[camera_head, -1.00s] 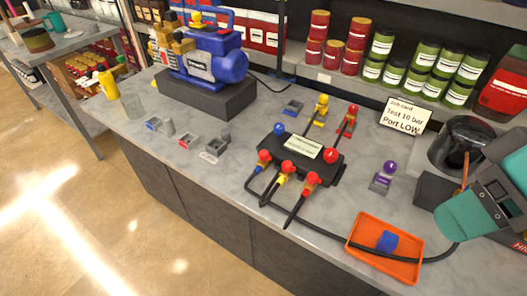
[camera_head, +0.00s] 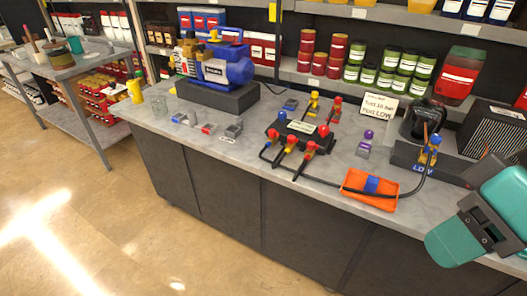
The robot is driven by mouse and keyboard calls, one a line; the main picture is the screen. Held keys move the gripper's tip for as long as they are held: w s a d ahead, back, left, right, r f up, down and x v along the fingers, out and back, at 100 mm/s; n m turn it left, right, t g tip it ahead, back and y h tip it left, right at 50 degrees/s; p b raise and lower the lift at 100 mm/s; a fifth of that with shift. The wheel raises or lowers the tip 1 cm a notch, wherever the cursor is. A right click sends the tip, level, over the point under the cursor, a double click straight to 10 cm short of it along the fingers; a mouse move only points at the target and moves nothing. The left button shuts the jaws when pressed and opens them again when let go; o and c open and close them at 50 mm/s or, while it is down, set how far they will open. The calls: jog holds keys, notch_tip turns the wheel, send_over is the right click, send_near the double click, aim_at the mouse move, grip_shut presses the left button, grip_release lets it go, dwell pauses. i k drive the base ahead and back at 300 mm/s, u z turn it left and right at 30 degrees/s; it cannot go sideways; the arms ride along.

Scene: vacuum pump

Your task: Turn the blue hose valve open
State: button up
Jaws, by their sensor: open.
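The black manifold block (camera_head: 297,140) stands mid-bench with a pale label, a blue knob (camera_head: 282,116) and a red knob (camera_head: 324,130). Red-handled hose valves line its front; the leftmost, with blue on its body (camera_head: 268,153), appears to be the blue hose valve. Its handle angle is too small to read. A black hose runs right to a blue-and-yellow fitting (camera_head: 431,150) by the block marked LOW (camera_head: 425,168). My teal and dark gripper (camera_head: 484,231) is at lower right, in front of the bench, well apart from the valves and open; its fingertips are not clear.
An orange tray (camera_head: 356,200) with a blue item lies at the bench's front edge. A purple-knobbed piece (camera_head: 366,145), job card (camera_head: 380,107) and coffee pot (camera_head: 420,122) stand right of the manifold. A blue pump (camera_head: 228,72) stands left. Floor in front is clear.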

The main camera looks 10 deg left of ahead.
aim_at(272, 133)
jog(key=z, duration=0.4)
jog(key=k, duration=0.2)
jog(key=u, duration=1.8)
jog(key=i, duration=1.3)
jog(key=z, duration=0.6)
jog(key=i, duration=0.55)
jog(key=z, duration=0.75)
